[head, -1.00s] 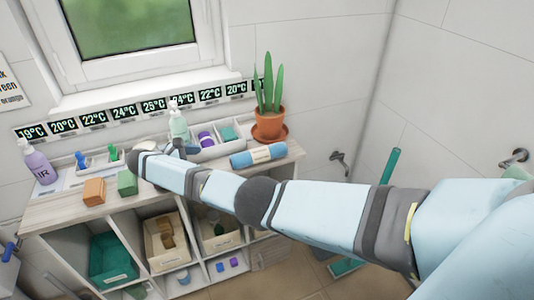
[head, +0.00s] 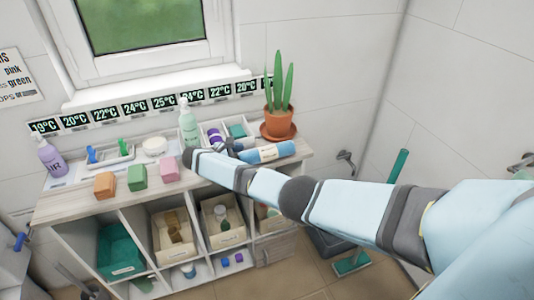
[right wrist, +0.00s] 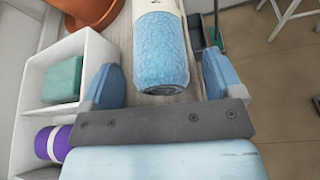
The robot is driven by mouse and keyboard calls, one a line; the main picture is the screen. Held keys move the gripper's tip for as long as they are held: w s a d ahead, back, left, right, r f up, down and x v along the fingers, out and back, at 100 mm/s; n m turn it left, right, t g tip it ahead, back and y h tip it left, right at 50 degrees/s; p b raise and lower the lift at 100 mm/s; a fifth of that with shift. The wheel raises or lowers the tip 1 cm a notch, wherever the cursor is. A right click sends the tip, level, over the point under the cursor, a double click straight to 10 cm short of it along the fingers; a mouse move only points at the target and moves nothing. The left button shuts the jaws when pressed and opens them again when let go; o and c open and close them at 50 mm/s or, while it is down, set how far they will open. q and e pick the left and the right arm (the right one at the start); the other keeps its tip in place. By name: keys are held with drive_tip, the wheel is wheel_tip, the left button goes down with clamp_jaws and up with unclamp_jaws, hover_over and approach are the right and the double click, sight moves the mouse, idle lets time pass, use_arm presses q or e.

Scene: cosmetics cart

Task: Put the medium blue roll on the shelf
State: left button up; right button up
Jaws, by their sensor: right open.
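A blue roll (head: 268,152) with a pale label band lies on the right end of the cart's wooden top, in front of the potted plant. In the right wrist view the roll (right wrist: 160,45) lies between the two finger pads. My right gripper (head: 232,148) is at the roll's left end, partly hidden by my arm. In the right wrist view the gripper (right wrist: 163,72) is open, with a gap on each side of the roll. Shelf compartments (head: 193,268) are below the cart top. My left gripper is not in view.
A white divided tray (head: 203,129) with purple rolls and a teal block stands just behind my gripper. A terracotta plant pot (head: 279,123) is behind the roll. A green pump bottle (head: 188,126) and orange, green and pink blocks (head: 168,168) stand to the left. Bins fill several compartments.

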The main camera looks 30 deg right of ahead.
drive_tip(key=shift+d+f, duration=0.15)
drive_tip(key=shift+d, duration=0.2)
drive_tip(key=c, duration=1.2)
